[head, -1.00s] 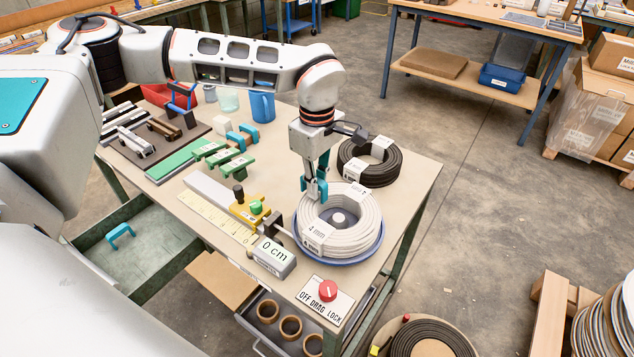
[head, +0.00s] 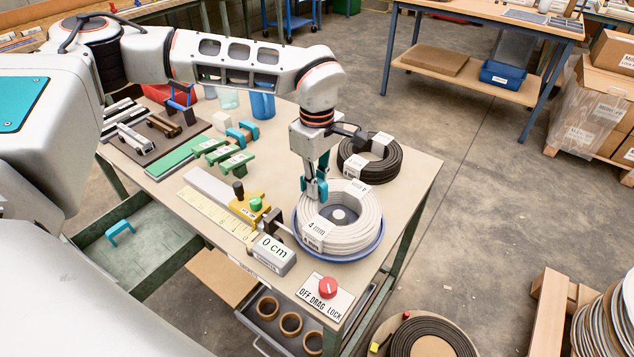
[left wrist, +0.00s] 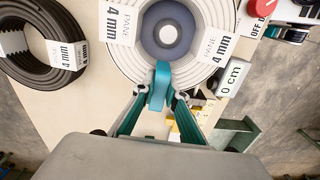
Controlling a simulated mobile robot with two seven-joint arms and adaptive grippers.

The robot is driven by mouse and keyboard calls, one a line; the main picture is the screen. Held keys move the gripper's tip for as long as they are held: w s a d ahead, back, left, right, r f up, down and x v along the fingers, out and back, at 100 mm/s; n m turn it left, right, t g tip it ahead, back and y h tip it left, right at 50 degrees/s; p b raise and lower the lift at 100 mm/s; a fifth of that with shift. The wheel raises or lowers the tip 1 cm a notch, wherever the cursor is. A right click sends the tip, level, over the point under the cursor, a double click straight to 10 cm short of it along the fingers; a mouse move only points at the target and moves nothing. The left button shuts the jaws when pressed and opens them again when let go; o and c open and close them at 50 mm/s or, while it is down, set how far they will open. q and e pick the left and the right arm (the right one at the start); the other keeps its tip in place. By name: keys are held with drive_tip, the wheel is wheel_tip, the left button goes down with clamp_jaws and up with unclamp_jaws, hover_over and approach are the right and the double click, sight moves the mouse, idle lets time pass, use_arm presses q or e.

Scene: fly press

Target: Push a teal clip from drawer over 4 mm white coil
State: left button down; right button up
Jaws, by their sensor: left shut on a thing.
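The 4 mm white coil (head: 366,222) lies in a blue round dish (head: 349,260) near the table's right edge. My left gripper (head: 315,190) is shut on a teal clip (head: 322,187) at the coil's left rear rim. In the left wrist view the clip (left wrist: 159,85) is upright between the fingertips and overlaps the edge of the white coil (left wrist: 128,58). I cannot tell how far it sits over the strands. Another teal clip (head: 121,229) lies in the open drawer (head: 150,262) at left. My right gripper is not in view.
A black coil (head: 385,172) lies just behind the white one. A 0 cm block (head: 272,252), a yellow clamp (head: 247,207) and a red knob (head: 328,288) stand near the front. Green blocks (head: 235,162) and a blue mug (head: 262,106) are farther back.

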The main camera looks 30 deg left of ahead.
use_arm(q)
drive_tip(key=c, duration=1.5)
unclamp_jaws()
drive_tip(key=shift+f, duration=0.1)
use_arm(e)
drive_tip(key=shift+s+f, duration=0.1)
use_arm(q)
drive_tip(key=shift+r+p, duration=0.45)
drive_tip(key=shift+r, duration=0.15)
drive_tip(key=shift+r+p, duration=1.25)
drive_tip(key=shift+r, duration=0.25)
drive_tip(key=shift+r+p, duration=1.35)
drive_tip(key=shift+r, duration=0.15)
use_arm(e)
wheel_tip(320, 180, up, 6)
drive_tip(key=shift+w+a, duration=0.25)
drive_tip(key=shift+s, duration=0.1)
